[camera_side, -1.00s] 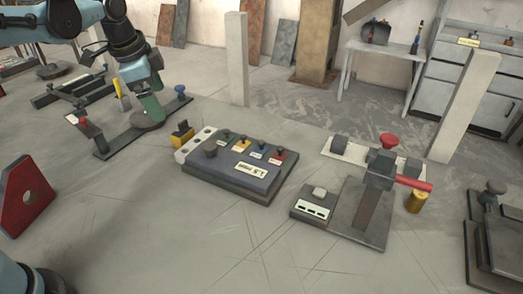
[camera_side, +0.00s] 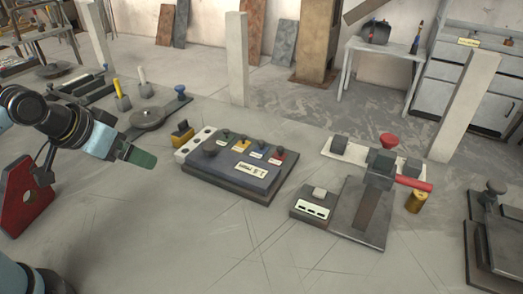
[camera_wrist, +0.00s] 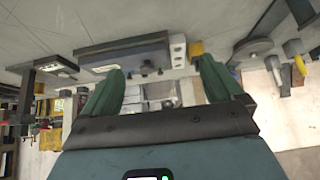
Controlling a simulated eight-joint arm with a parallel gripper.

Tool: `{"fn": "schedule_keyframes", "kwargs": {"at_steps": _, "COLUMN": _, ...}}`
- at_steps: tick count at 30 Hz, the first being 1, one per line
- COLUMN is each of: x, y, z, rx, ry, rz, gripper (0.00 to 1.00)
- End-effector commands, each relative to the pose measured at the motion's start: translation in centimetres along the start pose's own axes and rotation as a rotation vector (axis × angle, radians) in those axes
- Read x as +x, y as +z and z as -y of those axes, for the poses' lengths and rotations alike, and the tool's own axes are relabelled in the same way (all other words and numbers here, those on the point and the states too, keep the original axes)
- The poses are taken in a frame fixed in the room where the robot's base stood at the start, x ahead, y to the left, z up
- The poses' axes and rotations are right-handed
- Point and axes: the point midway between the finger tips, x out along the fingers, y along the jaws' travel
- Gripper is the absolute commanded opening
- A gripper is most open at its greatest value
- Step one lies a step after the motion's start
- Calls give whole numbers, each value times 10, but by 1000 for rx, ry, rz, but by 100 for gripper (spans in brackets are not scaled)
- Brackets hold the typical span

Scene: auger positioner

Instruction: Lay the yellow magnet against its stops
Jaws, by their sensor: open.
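My gripper (camera_side: 140,157) hangs above the floor at the left in the side view, pointing right. In the wrist view its two green fingers (camera_wrist: 163,72) stand apart with nothing between them. A small yellow and dark block (camera_side: 182,131) stands beside the white strip with holes at the left end of the grey panel. It also shows in the wrist view (camera_wrist: 197,49). I cannot tell whether this block is the yellow magnet. I cannot make out the stops.
The grey panel (camera_side: 232,178) with several coloured knobs lies mid-floor. A fixture with a red knob (camera_side: 389,141) and a gold cylinder (camera_side: 417,201) stand right of it. A red plate with a hole (camera_side: 22,200) stands at the left. The front middle floor is clear.

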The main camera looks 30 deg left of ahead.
Motion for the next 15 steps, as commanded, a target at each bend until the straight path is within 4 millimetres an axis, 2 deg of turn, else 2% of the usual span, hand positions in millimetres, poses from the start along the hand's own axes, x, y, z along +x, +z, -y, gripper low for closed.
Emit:
{"fn": "schedule_keyframes", "kwargs": {"at_steps": 9, "x": 0, "y": 0, "z": 0, "rx": 2, "ry": 0, "rz": 1, "gripper": 94}}
{"fn": "schedule_keyframes", "kwargs": {"at_steps": 10, "x": 0, "y": 0, "z": 0, "rx": 2, "ry": 0, "rz": 1, "gripper": 92}}
{"fn": "schedule_keyframes", "kwargs": {"at_steps": 14, "x": -1, "y": -3, "z": 1, "rx": 2, "ry": -1, "rz": 6, "gripper": 72}}
{"fn": "schedule_keyframes", "kwargs": {"at_steps": 15, "x": -1, "y": -5, "z": 1, "rx": 2, "ry": -2, "rz": 11, "gripper": 72}}
